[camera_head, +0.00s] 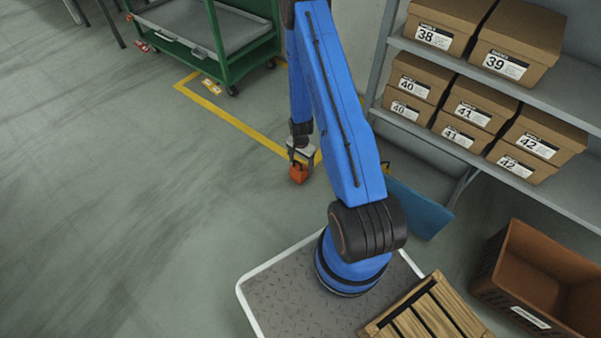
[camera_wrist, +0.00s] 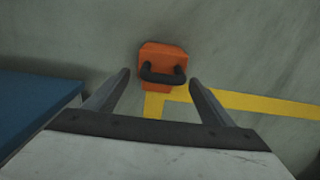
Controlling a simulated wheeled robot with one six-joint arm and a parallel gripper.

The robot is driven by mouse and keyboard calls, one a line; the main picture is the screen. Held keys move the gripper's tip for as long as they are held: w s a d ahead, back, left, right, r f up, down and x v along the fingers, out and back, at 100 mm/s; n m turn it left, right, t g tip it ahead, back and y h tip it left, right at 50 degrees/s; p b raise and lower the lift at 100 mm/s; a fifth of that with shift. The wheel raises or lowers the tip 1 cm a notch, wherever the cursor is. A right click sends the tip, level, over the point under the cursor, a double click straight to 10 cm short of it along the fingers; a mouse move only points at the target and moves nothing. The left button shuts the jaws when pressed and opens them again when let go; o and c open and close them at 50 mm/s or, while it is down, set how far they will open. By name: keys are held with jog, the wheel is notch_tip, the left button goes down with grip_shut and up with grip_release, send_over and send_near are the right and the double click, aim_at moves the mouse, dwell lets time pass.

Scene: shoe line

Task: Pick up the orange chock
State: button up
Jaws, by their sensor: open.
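The orange chock (camera_head: 299,173) sits on the grey floor by the yellow floor line, just below my gripper (camera_head: 299,157) in the head view. In the wrist view the chock (camera_wrist: 160,57) has a black handle on it and lies beyond the fingertips, between their lines. My gripper (camera_wrist: 160,82) is open there, with its two fingers apart and nothing between them. The chock's lower edge in that view meets the yellow line. The head view does not clearly show the gap between fingers and chock.
A blue panel (camera_head: 419,207) lies right of my arm and fills the wrist view's left side (camera_wrist: 35,105). A shelf (camera_head: 568,97) with shoe boxes stands at right. A green cart (camera_head: 232,52) stands behind. A brown crate (camera_head: 541,277) is lower right. The left floor is clear.

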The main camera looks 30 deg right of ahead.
jog(key=shift+a+f, duration=0.1)
jog(key=shift+f, duration=2.5)
jog(key=c, duration=1.5)
jog(key=shift+r, duration=0.1)
jog(key=shift+c, duration=0.2)
